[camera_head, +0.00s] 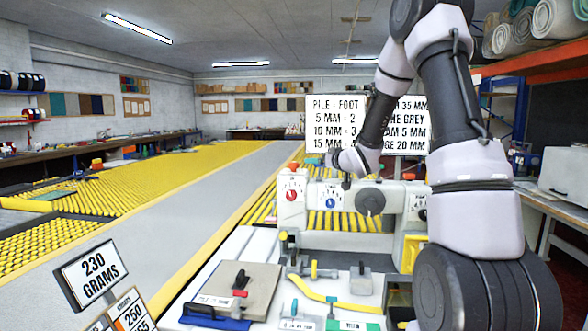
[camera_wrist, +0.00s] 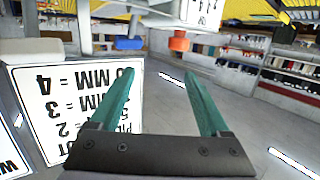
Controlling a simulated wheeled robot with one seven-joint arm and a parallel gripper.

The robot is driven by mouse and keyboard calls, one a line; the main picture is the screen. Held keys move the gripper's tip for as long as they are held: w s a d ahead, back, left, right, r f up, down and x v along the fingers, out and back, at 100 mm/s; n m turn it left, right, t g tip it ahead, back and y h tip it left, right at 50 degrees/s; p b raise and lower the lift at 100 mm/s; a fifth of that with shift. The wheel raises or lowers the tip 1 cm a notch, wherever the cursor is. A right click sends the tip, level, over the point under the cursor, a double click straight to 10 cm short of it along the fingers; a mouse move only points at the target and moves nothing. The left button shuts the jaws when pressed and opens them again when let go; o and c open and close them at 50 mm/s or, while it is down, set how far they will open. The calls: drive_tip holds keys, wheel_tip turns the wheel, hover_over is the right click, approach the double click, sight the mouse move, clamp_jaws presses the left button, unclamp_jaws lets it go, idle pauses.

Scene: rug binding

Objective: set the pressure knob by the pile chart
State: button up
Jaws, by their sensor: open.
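The pile chart (camera_head: 336,118) stands behind the machine. It reads pile to foot: 5 mm = 2, 10 mm = 3, and a 15 mm line partly covered by my arm. It shows upside down in the wrist view (camera_wrist: 75,105). The white machine head carries a red knob (camera_head: 291,195) on a dial at left, a blue knob (camera_head: 331,202) on a dial beside it, and a large grey disc (camera_head: 371,202). I cannot read which dial is pressure. My gripper (camera_wrist: 158,74) is open with nothing between its teal fingers; the head view barely shows it near the machine top.
A second sign (camera_head: 412,137) is partly hidden by my arm. The bench in front holds a beige block (camera_head: 233,288), a yellow strip (camera_head: 335,296) and small tools. A long table with yellow-edged carpet runs back.

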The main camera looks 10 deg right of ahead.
sight(296, 168)
drive_tip(key=w+a+f+y, duration=0.1)
drive_tip(key=w+a, duration=0.1)
drive_tip(key=w, duration=0.1)
drive_tip(key=w+a+f+n+y, duration=0.1)
drive_tip(key=w+a+f, duration=0.1)
drive_tip(key=w, duration=0.2)
drive_tip(key=w+a+f+n+y, duration=0.1)
drive_tip(key=w+a, duration=0.2)
drive_tip(key=w, duration=0.1)
drive_tip(key=shift+w+f+t, duration=0.2)
drive_tip(key=shift+f+t, duration=0.05)
drive_tip(key=shift+t, duration=0.05)
drive_tip(key=shift+c, duration=0.3)
clamp_jaws()
drive_tip(key=shift+m, duration=0.3)
drive_tip(key=shift+m+t+h, duration=0.5)
drive_tip(key=shift+h, duration=0.4)
drive_tip(key=shift+o, duration=0.3)
unclamp_jaws()
